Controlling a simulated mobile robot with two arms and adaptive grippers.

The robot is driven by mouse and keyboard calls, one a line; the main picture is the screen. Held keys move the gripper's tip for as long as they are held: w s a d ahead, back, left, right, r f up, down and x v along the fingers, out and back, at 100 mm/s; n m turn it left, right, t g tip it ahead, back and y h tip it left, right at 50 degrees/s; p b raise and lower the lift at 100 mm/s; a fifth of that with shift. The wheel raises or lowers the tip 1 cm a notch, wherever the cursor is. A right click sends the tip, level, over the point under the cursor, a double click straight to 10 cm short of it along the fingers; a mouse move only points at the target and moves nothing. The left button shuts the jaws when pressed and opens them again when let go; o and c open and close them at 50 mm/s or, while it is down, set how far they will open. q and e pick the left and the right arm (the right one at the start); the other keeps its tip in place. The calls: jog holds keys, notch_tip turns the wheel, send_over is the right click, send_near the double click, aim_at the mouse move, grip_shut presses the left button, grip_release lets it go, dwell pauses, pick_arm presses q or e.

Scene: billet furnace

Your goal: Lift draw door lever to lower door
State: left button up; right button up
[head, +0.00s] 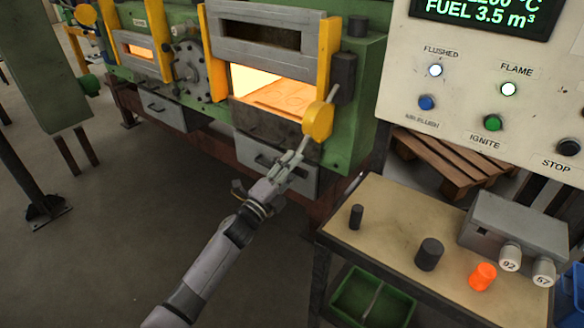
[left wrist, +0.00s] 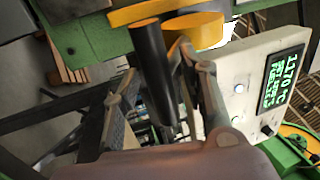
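The green furnace has a draw door (head: 262,33), a grey panel raised between yellow guides above a glowing opening (head: 280,92). A yellow lever hub (head: 318,121) sits at the lower right of that opening. In the left wrist view, the yellow lever part (left wrist: 195,30) shows at the top, with a dark cylindrical lever handle (left wrist: 150,70) pointing down from it. My left gripper (head: 296,158) is just below the hub. Its fingers (left wrist: 160,115) look apart, with the handle between them; contact is unclear. My right gripper is not in view.
A control panel (head: 470,110) with buttons and a display stands at right. Below it, a table (head: 385,215) holds dark cylinders, an orange cylinder (head: 482,277) and a grey box (head: 515,225). A wooden pallet (head: 440,165) lies behind. The floor at left front is clear.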

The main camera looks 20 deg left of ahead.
pick_arm(q)
jog(key=shift+c, duration=0.6)
jog(key=shift+s, duration=0.1)
jog(key=c, duration=0.6)
jog(key=shift+f, duration=0.15)
jog(key=shift+c, duration=1)
grip_shut()
